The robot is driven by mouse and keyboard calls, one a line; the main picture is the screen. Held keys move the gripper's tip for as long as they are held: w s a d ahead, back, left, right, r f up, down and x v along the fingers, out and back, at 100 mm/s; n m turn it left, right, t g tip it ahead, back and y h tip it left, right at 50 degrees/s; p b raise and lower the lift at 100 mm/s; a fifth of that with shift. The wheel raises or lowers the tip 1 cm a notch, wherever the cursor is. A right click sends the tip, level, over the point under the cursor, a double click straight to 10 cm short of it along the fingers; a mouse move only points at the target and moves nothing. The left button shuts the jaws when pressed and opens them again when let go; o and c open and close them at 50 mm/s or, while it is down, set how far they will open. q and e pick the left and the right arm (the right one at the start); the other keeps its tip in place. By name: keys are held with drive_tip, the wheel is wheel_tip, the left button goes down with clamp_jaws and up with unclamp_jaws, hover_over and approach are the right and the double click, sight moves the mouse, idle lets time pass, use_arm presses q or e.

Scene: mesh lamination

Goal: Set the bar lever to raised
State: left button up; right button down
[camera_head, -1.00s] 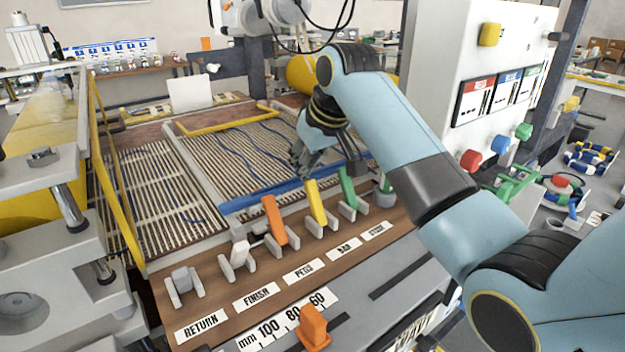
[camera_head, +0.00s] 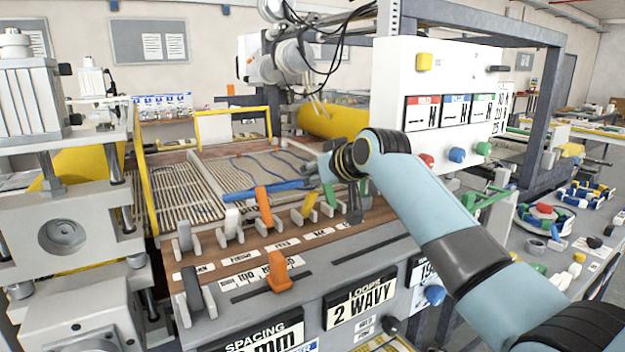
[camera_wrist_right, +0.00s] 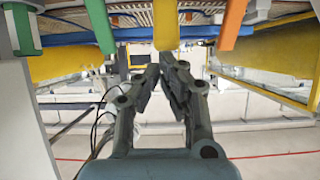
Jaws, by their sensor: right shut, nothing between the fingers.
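The yellow lever (camera_head: 309,204), by the BAR label (camera_head: 322,232), stands tilted in the row on the brown panel. In the right wrist view the yellow lever (camera_wrist_right: 166,25) shows at the top middle, just beyond my fingertips. My right gripper (camera_head: 316,172) is behind the yellow lever's upper end, over the edge of the slatted bed. In the right wrist view my right gripper (camera_wrist_right: 166,62) is shut and empty. I cannot tell whether it touches the lever. My left gripper is not in view.
The orange lever (camera_head: 264,207) stands left of the yellow one, the green lever (camera_head: 328,197) right of it. The white lever (camera_head: 231,222) and grey lever (camera_head: 185,237) are farther left. A blue bar (camera_head: 265,191) lies along the bed behind them. A white control box (camera_head: 395,75) stands behind my arm.

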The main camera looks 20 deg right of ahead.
drive_tip(key=shift+s+f, duration=0.2)
drive_tip(key=shift+f, duration=0.05)
drive_tip(key=shift+s+t, duration=0.2)
drive_tip(key=shift+t, duration=0.2)
drive_tip(key=shift+s+t+b, duration=0.25)
drive_tip(key=shift+t+b, duration=0.05)
drive_tip(key=shift+b, duration=0.2)
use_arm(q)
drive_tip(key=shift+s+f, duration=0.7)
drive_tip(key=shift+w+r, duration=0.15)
